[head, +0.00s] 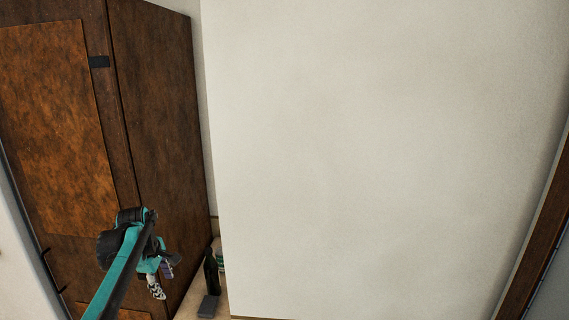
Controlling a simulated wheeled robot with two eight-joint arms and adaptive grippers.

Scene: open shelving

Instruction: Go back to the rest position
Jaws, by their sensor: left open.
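My left gripper (168,262) is at the lower left in the head view, at the end of my teal and black arm. It is open. It shows in front of the brown wooden cabinet, left of a narrow light surface. A small purple patch and a black-and-white patterned piece show just below it; I cannot tell whether they are separate objects or touch the gripper. My right gripper is not in view.
A tall brown wooden cabinet (160,110) fills the left. A dark bottle (210,274) and a grey block (208,306) stand on the light surface (188,307) beside it. A large pale panel (380,150) fills the middle. A brown wooden edge (545,245) runs along the right.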

